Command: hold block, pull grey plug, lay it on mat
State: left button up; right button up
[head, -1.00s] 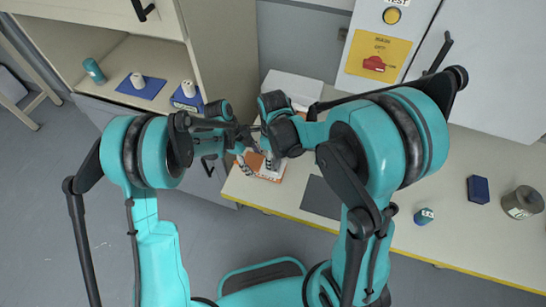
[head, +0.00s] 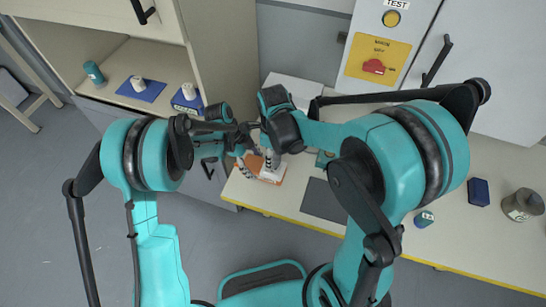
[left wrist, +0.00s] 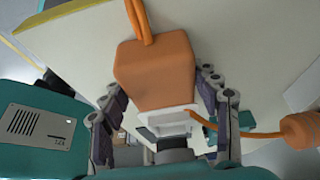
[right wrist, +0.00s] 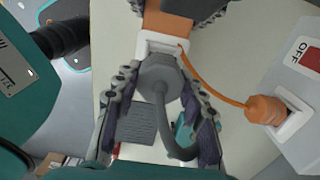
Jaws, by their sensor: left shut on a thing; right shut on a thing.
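An orange block (left wrist: 158,72) with an orange cord and a white socket face (left wrist: 170,122) is held between the fingers of my left gripper (left wrist: 162,92). The block also shows at the top of the right wrist view (right wrist: 168,20). My right gripper (right wrist: 158,80) is shut on the grey plug (right wrist: 160,70), whose grey cable (right wrist: 165,115) curls down. The plug is lined up with the socket face. In the left wrist view the socket's recess shows and the plug appears just apart from it. A dark grey mat (head: 325,200) lies empty on the table.
An orange plug (right wrist: 262,110) sits in a white box with a red OFF switch (right wrist: 312,57); its orange cord runs to the block. A blue block (head: 478,191), a metal tin (head: 521,204) and a small blue cylinder (head: 423,218) stand on the right. The table's front edge is yellow.

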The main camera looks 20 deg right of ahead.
jog(key=shift+r, duration=0.1)
jog(key=shift+r, duration=1.95)
jog(key=s+d+f, duration=0.2)
jog(key=s+d, duration=1.2)
jog(key=d, duration=0.1)
jog(key=shift+d, duration=0.15)
dwell(0.5)
jog(key=shift+f, duration=0.1)
jog(key=shift+f, duration=3.8)
jog(key=shift+f, duration=0.65)
